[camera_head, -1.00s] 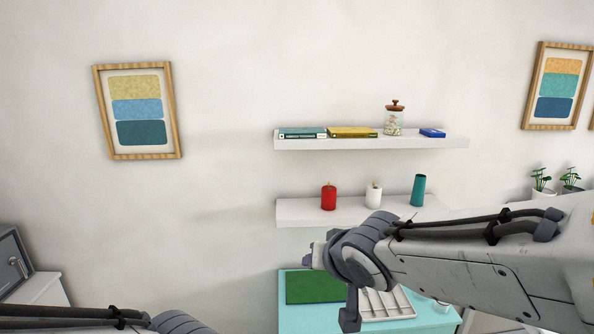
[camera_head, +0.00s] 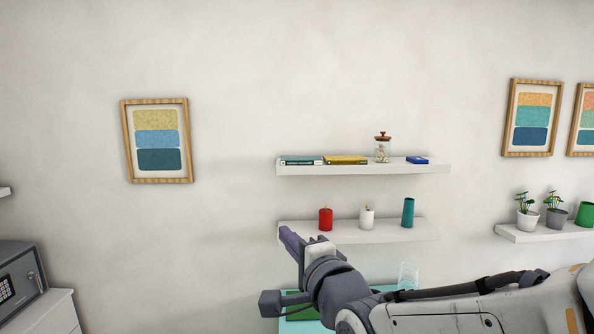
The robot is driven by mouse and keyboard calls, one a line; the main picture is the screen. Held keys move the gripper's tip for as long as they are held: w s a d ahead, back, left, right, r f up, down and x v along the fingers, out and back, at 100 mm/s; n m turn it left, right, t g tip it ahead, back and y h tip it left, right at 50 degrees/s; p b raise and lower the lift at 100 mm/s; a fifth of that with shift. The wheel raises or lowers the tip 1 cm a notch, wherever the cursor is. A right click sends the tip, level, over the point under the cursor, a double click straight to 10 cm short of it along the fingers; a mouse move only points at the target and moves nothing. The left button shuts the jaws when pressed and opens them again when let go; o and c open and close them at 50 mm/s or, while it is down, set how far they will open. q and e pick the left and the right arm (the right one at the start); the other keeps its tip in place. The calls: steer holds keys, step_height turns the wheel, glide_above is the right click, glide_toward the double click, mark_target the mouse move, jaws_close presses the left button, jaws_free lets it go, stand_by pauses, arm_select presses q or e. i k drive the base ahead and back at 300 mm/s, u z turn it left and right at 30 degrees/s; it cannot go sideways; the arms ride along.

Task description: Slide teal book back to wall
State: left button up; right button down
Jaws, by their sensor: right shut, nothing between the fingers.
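The teal book (camera_head: 301,161) lies flat at the left end of the upper white shelf (camera_head: 370,171), beside a yellow book (camera_head: 346,160). My right gripper (camera_head: 287,234) is shut and empty. It points up and to the left, in front of the left end of the lower shelf (camera_head: 400,234) and below the teal book in the picture. It is apart from the book. My left gripper is out of view.
The upper shelf also holds a glass jar (camera_head: 382,149) and a blue box (camera_head: 417,160). The lower shelf holds a red candle (camera_head: 325,219), a white candle (camera_head: 366,218) and a teal cup (camera_head: 408,212). A safe (camera_head: 24,283) stands at left.

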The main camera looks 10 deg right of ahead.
mark_target(313, 160)
steer(key=u, duration=0.75)
steer(key=i, duration=1.1)
steer(key=z, duration=0.35)
steer(key=i, duration=0.7)
steer(key=z, duration=0.85)
steer(key=i, duration=0.25)
steer(key=z, duration=0.25)
